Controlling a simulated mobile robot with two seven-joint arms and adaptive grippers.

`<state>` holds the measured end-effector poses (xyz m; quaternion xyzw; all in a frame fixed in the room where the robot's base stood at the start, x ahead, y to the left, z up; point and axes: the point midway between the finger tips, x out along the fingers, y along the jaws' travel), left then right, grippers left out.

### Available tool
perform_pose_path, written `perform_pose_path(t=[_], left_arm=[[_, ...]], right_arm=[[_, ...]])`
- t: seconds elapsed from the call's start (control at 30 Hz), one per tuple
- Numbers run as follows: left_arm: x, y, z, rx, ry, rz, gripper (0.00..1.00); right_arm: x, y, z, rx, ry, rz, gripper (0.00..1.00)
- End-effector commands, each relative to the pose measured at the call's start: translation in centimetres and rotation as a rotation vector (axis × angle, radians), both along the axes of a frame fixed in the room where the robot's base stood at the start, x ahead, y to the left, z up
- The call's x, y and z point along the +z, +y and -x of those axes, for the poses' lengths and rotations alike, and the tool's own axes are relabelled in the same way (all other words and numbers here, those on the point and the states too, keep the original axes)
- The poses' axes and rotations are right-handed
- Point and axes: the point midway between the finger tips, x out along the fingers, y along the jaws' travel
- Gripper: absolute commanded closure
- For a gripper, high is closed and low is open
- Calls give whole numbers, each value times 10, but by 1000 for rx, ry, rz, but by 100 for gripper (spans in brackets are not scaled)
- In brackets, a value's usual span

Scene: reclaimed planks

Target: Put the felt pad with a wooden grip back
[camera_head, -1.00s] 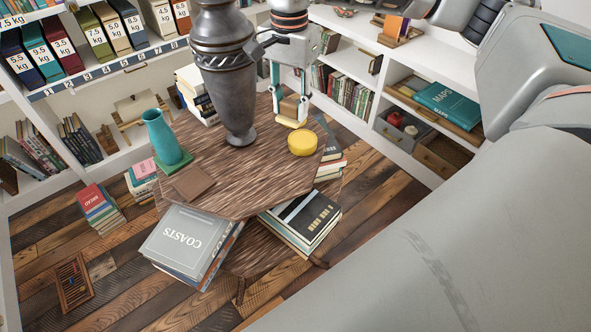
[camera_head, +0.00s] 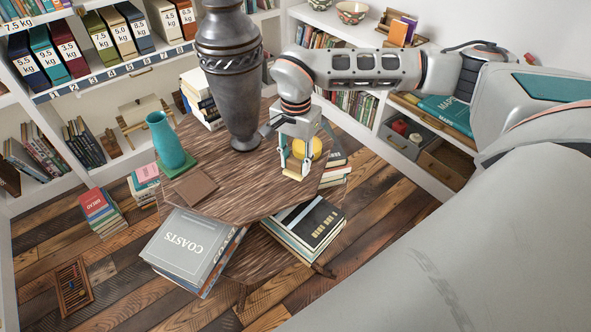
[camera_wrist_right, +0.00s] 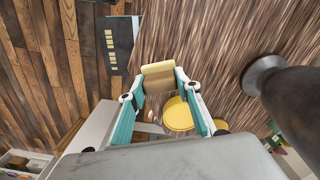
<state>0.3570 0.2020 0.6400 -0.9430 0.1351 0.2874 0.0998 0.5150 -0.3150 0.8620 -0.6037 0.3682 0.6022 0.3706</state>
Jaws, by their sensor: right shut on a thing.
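The felt pad with a wooden grip (camera_head: 294,175) is in my right gripper (camera_head: 294,167), pale yellow at its lower end. In the right wrist view the pad (camera_wrist_right: 157,68) sits between the two teal fingers of the right gripper (camera_wrist_right: 158,84), with its tan wooden part between the tips. The gripper is shut on it, over the right part of the round wooden table (camera_head: 240,190). I cannot tell how far the pad is above the tabletop. My left gripper is not in view.
A tall dark vase (camera_head: 232,85) stands left of the gripper. A yellow round thing (camera_head: 316,148) is just behind it. A brown square board (camera_head: 195,187) and a teal vase (camera_head: 166,142) on a green mat are farther left. Book stacks (camera_head: 305,222) surround the table.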

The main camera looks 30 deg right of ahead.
Motion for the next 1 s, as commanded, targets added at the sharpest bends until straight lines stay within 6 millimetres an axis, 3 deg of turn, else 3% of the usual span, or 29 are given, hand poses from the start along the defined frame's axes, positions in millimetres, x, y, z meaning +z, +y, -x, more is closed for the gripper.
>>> perform_pose_path(t=[0.2,0.6,0.63,0.7,1.0], left_arm=[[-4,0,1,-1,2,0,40],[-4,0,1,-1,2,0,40],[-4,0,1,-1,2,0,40],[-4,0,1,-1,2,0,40],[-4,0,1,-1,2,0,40]], right_arm=[[-32,0,1,-1,4,0,87],[-37,0,0,0,2,0,87],[-37,0,0,0,2,0,65],[-37,0,0,0,1,0,51],[-36,0,0,0,1,0,51]])
